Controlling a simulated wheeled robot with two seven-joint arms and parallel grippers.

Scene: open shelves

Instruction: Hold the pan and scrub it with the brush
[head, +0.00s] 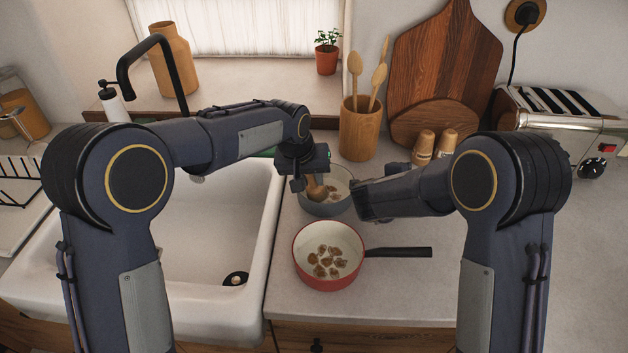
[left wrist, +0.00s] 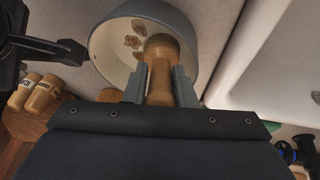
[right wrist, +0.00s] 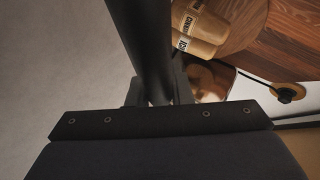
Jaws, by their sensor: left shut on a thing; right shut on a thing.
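A blue-grey pan (head: 328,208) with a pale inside and brown spots sits on the counter right of the sink; it also shows in the left wrist view (left wrist: 186,24). My left gripper (head: 303,178) is shut on a wooden brush (left wrist: 160,72) and holds it down inside this pan, at its left part in the head view. The brush's bristle end is hidden. My right gripper (right wrist: 157,95) is shut on a black handle (right wrist: 145,45), at the pan's right side. In the head view its fingers are mostly hidden behind my right arm.
A red pan (head: 335,283) with brown spots and a black handle (head: 400,252) stands in front. A white sink (head: 215,240) lies left. Behind are a wooden utensil pot (head: 360,132), two shakers (head: 424,147), cutting boards (head: 448,60) and a toaster (head: 560,130).

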